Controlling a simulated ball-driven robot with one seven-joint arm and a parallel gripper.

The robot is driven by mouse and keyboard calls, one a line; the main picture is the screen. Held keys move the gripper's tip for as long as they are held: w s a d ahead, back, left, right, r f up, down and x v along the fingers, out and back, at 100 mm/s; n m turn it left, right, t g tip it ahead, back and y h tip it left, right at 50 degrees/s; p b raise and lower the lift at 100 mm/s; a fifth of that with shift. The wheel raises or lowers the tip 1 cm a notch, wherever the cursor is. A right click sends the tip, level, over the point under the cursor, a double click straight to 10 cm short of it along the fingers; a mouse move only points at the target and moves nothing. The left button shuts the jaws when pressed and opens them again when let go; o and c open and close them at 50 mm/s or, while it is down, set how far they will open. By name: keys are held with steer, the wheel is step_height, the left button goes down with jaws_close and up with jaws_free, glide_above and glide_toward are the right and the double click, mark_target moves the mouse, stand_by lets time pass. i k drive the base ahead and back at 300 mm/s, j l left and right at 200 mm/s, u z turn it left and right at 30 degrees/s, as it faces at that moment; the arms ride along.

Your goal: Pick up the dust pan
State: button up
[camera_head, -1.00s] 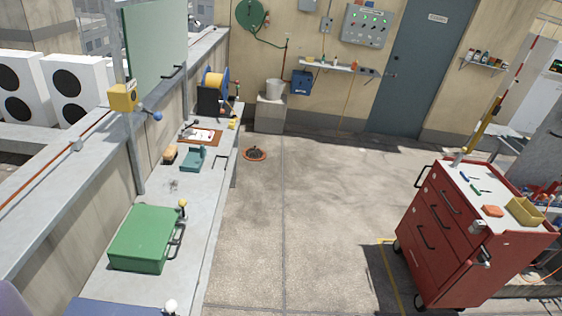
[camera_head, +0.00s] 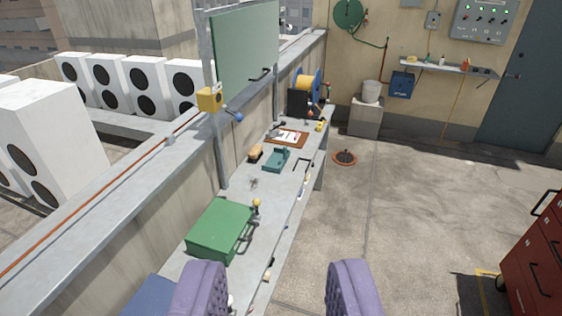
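A small teal piece (camera_head: 276,160), which looks like the dust pan, lies on the long grey bench (camera_head: 262,203) along the parapet. Its fine shape is too small to tell. A tan brush-like block (camera_head: 255,153) lies just left of it, and a dark smudge of debris (camera_head: 253,183) is on the bench nearer to me. My gripper (camera_head: 277,268) shows as two purple padded fingers at the bottom of the picture. They are wide apart with nothing between them, well short of the teal piece and apart from it.
A green case (camera_head: 220,229) and part of a blue item (camera_head: 152,296) sit on the near bench. A clipboard (camera_head: 287,137) and yellow reel (camera_head: 308,83) are farther along. A green panel (camera_head: 245,55) stands over the parapet.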

mark_target(276, 163)
steer(key=i+l, duration=0.15)
steer(key=i, duration=0.35)
steer(key=i+l, duration=0.2)
steer(key=i, duration=0.3)
steer(key=i+l, duration=0.15)
steer(key=i, duration=0.35)
steer(key=i+l, duration=0.15)
steer(key=i, duration=0.3)
steer(key=i+l, duration=0.15)
steer(key=i, duration=0.35)
steer(key=i+l, duration=0.2)
steer(key=i, duration=0.3)
steer(key=i+l+u, duration=0.1)
steer(key=i, duration=0.4)
steer(key=i+l, duration=0.25)
steer(key=i, duration=0.25)
